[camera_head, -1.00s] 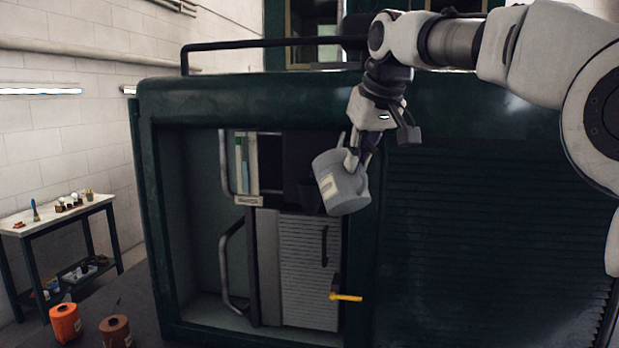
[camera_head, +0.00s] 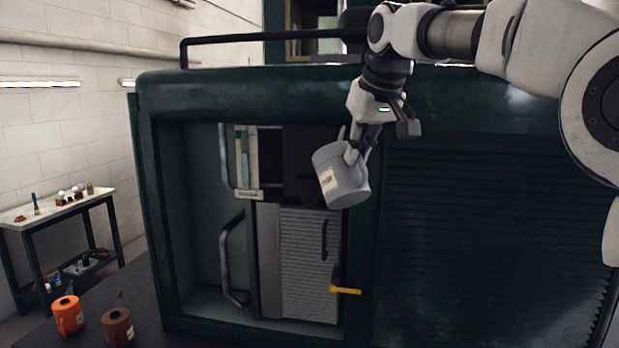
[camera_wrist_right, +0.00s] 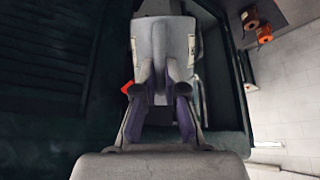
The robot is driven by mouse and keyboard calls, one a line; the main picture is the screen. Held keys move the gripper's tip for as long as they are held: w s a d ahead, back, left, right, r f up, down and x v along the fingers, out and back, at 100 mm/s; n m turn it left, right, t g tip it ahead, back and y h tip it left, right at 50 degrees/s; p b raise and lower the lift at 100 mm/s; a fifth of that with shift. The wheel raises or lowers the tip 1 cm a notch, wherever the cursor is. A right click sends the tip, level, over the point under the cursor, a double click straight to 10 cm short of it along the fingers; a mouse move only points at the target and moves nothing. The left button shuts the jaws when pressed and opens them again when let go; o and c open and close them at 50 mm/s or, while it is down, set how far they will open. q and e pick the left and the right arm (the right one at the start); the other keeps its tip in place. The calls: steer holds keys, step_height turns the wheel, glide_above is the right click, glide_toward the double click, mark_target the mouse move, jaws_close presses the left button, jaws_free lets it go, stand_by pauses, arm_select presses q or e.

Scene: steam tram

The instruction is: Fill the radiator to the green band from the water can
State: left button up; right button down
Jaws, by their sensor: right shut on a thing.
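The grey water can (camera_head: 343,186) with a pale label is tilted in front of the open compartment of the green tram body. My right gripper (camera_head: 354,150) is shut on it at its upper side; the right wrist view also shows the can (camera_wrist_right: 165,45) between the fingers (camera_wrist_right: 163,95). The level gauge (camera_head: 243,160), with a green band near its top and a light blue column below, stands in the compartment left of the can. The ribbed grey radiator (camera_head: 308,255) is below it. Its filler opening cannot be made out behind the can. My left gripper is not in view.
A yellow-handled tap (camera_head: 345,291) sticks out at the radiator's lower right. An orange can (camera_head: 67,317) and a brown can (camera_head: 117,328) stand at the lower left. A workbench (camera_head: 60,209) with small items stands by the wall. The tram's frame surrounds the compartment.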

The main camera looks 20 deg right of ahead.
stand_by(0.4)
steer(key=shift+w+r+g+p, duration=0.25)
steer(key=shift+r+g+p, duration=0.05)
steer(key=shift+r+p, duration=0.35)
steer(key=shift+w+r+g, duration=0.2)
steer(key=shift+g, duration=0.1)
steer(key=shift+s, duration=0.1)
stand_by(0.7)
steer(key=shift+w+r, duration=0.35)
steer(key=shift+r, duration=0.2)
steer(key=shift+w+r+g, duration=0.15)
steer(key=shift+w+g, duration=0.1)
steer(key=shift+g, duration=0.25)
steer(key=shift+s+r, duration=0.1)
steer(key=shift+s, duration=0.15)
steer(key=shift+w, duration=0.15)
